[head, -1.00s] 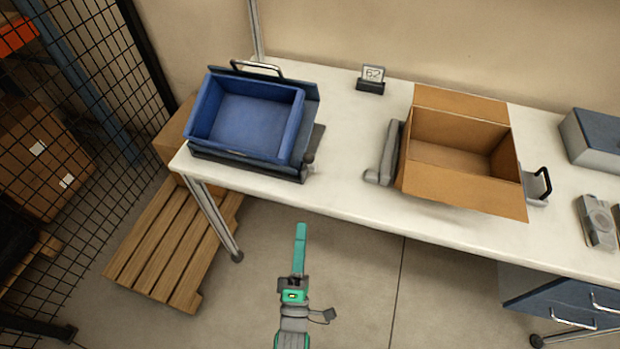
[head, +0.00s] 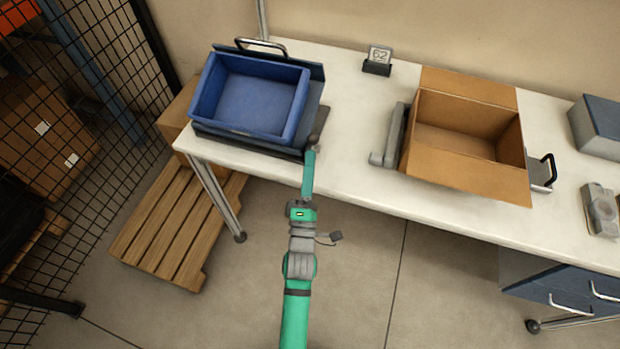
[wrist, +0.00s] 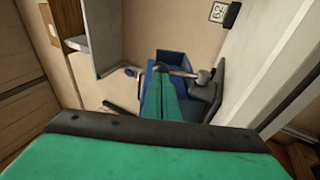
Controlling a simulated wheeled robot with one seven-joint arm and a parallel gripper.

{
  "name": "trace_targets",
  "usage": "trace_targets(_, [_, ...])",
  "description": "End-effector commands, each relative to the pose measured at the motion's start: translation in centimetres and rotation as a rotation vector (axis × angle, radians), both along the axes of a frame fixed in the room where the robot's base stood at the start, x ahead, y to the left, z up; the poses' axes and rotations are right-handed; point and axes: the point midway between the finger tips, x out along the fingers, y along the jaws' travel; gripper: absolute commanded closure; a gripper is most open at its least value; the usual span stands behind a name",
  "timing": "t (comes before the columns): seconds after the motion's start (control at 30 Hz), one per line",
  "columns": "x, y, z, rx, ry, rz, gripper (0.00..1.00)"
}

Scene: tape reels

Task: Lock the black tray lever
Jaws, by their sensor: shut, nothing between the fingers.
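The black tray (head: 228,143) is a dark base on the left end of the white table, with a blue bin (head: 250,98) standing in it. Its small dark lever (head: 314,141) is at the tray's front right corner. In the wrist view, a rod with a grey rounded end, apparently the lever (wrist: 203,76), shows just beyond the fingers. My gripper (head: 310,154) is shut and empty, with its green fingertips close to the lever. I cannot tell whether they touch it. The fingers (wrist: 160,82) hide part of the bin and the lever area in the wrist view.
An open cardboard box (head: 465,186) stands on a grey holder to the right. A number 62 sign (head: 379,56) is at the back of the white table (head: 345,110). A wooden pallet (head: 180,230) lies at the left, below the table. Table space between tray and box is clear.

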Motion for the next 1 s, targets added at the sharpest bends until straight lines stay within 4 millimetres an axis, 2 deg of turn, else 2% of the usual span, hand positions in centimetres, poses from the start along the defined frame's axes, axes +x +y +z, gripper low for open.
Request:
trace_targets(0.2, [1.1,-0.1,0.5,0.0,0.0,0.0,1.0])
trace_targets(0.57, [1.1,-0.2,0.5,0.0,0.0,0.0,1.0])
trace_targets(1.0, [2.7,-0.7,2.3,0.0,0.0,-0.001,1.0])
